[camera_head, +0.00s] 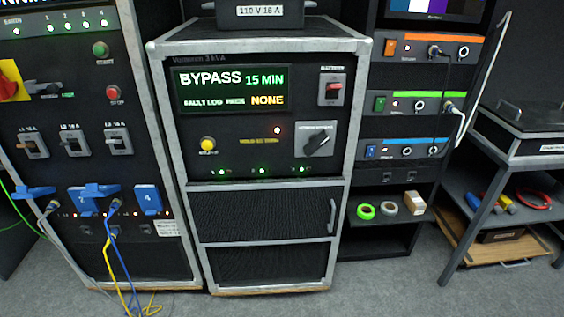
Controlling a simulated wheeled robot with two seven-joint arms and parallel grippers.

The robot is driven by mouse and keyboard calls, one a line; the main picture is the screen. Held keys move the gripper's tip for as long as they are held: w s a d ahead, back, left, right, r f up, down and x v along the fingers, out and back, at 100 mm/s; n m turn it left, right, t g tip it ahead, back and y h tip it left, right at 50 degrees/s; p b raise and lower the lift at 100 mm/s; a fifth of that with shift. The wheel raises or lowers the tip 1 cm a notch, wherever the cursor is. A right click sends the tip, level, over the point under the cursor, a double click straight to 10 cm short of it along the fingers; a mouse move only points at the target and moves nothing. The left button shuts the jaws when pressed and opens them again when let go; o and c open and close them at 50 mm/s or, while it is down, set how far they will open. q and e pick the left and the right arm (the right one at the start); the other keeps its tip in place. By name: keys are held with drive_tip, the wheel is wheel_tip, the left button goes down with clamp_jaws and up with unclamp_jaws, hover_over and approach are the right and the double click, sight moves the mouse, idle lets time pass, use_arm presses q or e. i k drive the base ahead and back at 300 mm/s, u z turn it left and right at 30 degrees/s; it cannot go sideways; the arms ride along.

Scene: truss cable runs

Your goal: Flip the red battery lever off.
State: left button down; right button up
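The red battery lever (333,88) is a small red toggle on a light grey plate at the upper right of the middle cabinet's black front panel. A small label sits above it. Whether the lever is up or down is too small to tell for sure. The display (231,89) to its left reads BYPASS, 15 MIN, FAULT LOG and NONE. Below the lever is a grey rotary switch (315,139) with a dark knob. Neither of my grippers shows in the head view.
A yellow button (208,144) and several small lights are on the same panel. A breaker cabinet (80,110) with blue plugs and hanging cables stands at the left. A rack with tape rolls (366,211) and a tool cart (525,145) stand right. The floor (380,290) in front is mostly clear.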

sight(333, 87)
drive_tip(key=z, duration=1.6)
drive_tip(key=i, duration=1.15)
drive_tip(key=u, duration=2.25)
drive_tip(key=k, duration=0.5)
drive_tip(key=u, duration=0.6)
drive_tip(key=i, duration=0.7)
drive_tip(key=z, duration=0.05)
